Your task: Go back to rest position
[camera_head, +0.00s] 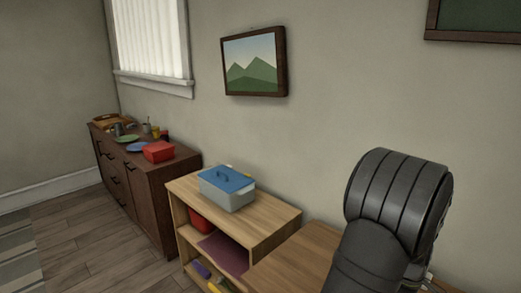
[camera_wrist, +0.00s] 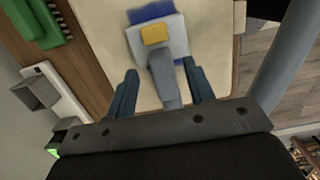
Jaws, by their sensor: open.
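My gripper (camera_wrist: 163,90) shows in the wrist view with its two dark blue fingers apart. It is above a pale tabletop (camera_wrist: 105,35). Between the fingers, a grey bar-like shape (camera_wrist: 165,82) runs up toward a white and blue item (camera_wrist: 138,45) with a yellow block (camera_wrist: 154,33) on it. I cannot tell whether the grey shape touches the fingers; nothing is clearly gripped. In the head view my dark arm fills the lower right, and the gripper itself is out of sight.
A grey container with a blue lid (camera_head: 228,188) stands on a wooden shelf unit (camera_head: 265,220). A dark sideboard (camera_head: 172,185) on the left bears a red box (camera_head: 158,151) and dishes. A green object (camera_wrist: 38,22) lies at the wrist view's upper left. Open floor is at lower left.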

